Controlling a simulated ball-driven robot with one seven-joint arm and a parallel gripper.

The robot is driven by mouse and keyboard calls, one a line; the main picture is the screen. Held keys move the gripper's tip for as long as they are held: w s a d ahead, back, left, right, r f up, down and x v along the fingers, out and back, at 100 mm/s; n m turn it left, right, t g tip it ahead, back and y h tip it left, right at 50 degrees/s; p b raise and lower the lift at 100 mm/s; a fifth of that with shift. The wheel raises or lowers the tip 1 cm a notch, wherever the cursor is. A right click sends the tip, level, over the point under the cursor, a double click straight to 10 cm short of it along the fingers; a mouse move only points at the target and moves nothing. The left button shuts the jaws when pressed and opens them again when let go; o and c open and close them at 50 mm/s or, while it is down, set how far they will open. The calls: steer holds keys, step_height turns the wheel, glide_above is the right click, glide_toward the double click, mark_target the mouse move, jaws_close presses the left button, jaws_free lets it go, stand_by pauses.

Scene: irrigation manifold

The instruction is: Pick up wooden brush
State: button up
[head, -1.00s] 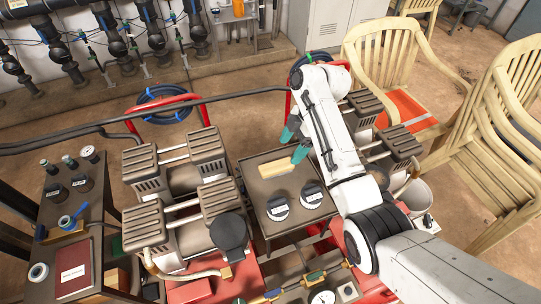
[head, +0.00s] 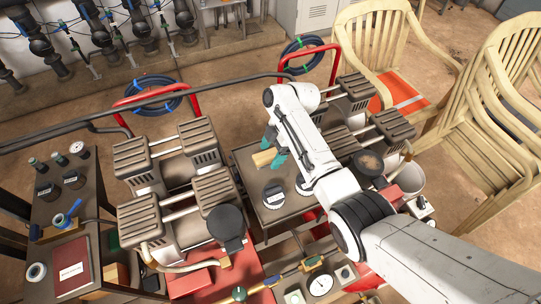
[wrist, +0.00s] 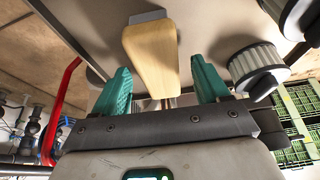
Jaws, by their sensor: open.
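The wooden brush (head: 264,158) is a pale wooden block lying on a dark metal table (head: 244,168) between the machines. In the wrist view the brush (wrist: 151,55) shows a tan wooden body with a grey end at the top. My gripper (head: 274,150) has teal fingers and is at the brush in the head view. In the wrist view my gripper (wrist: 162,84) is open, with one finger on each side of the brush's near end. Gaps show between the fingers and the wood. My arm hides part of the table.
Finned pump units (head: 170,160) flank the table. Red rails with blue hoses (head: 150,95) are behind. Beige chairs (head: 380,55) stand at right.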

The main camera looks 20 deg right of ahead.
steer(key=shift+a+f, duration=0.15)
steer(key=shift+f, duration=0.3)
steer(key=shift+f, duration=0.25)
stand_by(0.5)
steer(key=c, duration=1.2)
steer(key=shift+r, duration=0.1)
steer(key=shift+r, duration=0.1)
